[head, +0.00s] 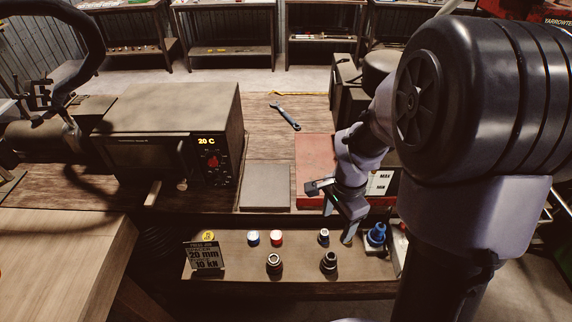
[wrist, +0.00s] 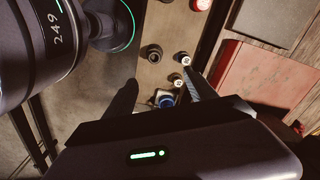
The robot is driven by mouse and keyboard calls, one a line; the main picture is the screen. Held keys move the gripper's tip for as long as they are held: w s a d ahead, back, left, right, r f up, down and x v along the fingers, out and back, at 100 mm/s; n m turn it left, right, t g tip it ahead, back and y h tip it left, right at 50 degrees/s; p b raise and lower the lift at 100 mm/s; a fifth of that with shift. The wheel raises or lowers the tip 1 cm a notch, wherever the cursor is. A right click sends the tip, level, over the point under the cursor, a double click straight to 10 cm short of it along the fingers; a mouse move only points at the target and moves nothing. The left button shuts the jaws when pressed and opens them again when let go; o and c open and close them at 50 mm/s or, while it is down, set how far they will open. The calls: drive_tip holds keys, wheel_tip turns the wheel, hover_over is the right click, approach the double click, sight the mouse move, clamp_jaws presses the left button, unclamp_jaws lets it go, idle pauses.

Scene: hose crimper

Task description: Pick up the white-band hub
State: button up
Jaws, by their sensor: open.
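A small dark hub with a white top (head: 323,236) stands on the low front shelf in the head view. The wrist view shows two such white-marked pieces in a row, one farther off (wrist: 182,58) and one closer (wrist: 177,80). I cannot make out which carries a white band. My gripper (head: 338,224) is open and empty, pointing down above the shelf, just right of the white-topped hub. In the wrist view my fingers (wrist: 163,92) spread to either side of the closer white piece and a blue fitting (wrist: 166,100). The gripper may hide the closer piece in the head view.
Dark hubs (head: 274,263) (head: 329,262) stand toward the shelf's front. A blue fitting (head: 376,234) is right. A red plate (head: 313,160) lies on the bench behind.

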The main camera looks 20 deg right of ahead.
drive_tip(key=b, duration=0.3)
hover_over(330, 258)
drive_tip(key=shift+m+g, duration=0.3)
drive_tip(key=shift+m, duration=0.1)
wheel_tip(330, 258, down, 14)
drive_tip(key=shift+w+d+r, duration=0.1)
drive_tip(key=shift+d+r, duration=0.05)
drive_tip(key=shift+r, duration=0.05)
wheel_tip(330, 258, down, 6)
drive_tip(key=shift+r+b, duration=0.15)
drive_tip(key=shift+b, duration=0.25)
drive_tip(key=shift+r, duration=0.1)
clamp_jaws()
